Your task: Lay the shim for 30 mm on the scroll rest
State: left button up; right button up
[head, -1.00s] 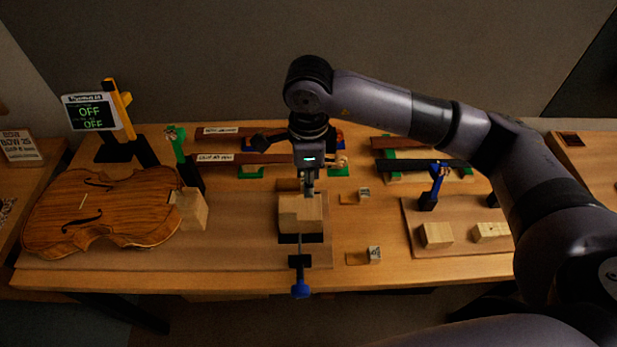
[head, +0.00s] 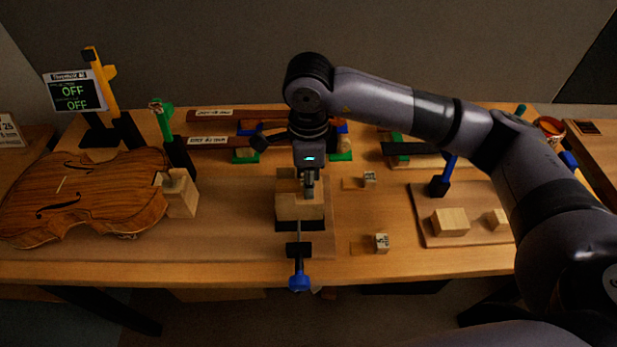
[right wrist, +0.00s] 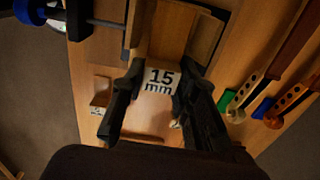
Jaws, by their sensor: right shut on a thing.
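My right gripper (head: 308,187) comes in from the right, pointing down over a wooden block with raised sides (head: 300,210) on a black base at the bench's middle. I take this for the scroll rest. In the right wrist view the gripper (right wrist: 160,72) is shut on a pale shim (right wrist: 158,80) marked "15 mm". The wooden rest (right wrist: 168,35) shows just beyond the shim. I cannot tell whether the two touch. My left gripper is not in view.
A violin body (head: 80,195) lies at left beside a wooden block (head: 181,192). A blue-knobbed screw (head: 299,282) projects in front. A board (head: 470,235) with wooden blocks lies at right.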

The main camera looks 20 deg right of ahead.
jog(key=o, duration=1.2)
notch_tip(320, 180, up, 12)
dwell(0.5)
